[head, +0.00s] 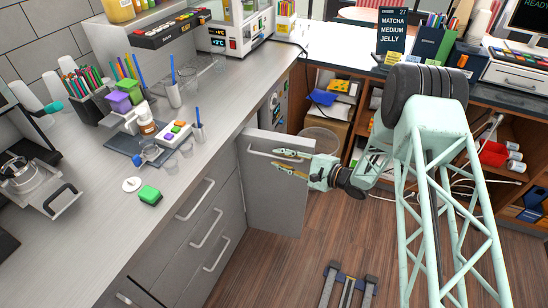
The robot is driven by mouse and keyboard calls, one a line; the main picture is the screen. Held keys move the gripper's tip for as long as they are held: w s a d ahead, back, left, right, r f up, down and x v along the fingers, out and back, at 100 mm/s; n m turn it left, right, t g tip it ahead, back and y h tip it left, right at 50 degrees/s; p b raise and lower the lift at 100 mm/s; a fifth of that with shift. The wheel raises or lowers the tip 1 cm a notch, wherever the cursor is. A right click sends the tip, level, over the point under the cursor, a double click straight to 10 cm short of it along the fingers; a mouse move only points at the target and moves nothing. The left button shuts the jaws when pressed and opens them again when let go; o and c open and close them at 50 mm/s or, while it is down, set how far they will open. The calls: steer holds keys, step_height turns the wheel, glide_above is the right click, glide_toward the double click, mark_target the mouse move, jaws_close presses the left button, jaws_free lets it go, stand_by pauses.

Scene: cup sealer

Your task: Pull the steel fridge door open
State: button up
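The steel fridge door (272,200) is a flat grey panel below the counter at the centre of the head view. It stands out from the cabinet front at a wide angle, swung open, with its outer face toward me. A horizontal bar handle (259,152) runs near its top edge. My gripper (276,159) is in front of the door's upper part, its two yellowish fingers spread apart and pointing left. The upper finger overlaps the handle line; I cannot tell whether it touches. The fridge interior is mostly hidden behind the door.
Grey drawers (208,228) with bar handles stand left of the door. A bin (322,140) and wooden shelves (365,125) are behind the door. Wooden floor (260,270) in front is mostly free.

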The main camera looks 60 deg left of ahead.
steer(key=shift+x, duration=1.45)
steer(key=shift+c, duration=0.4)
jaws_close()
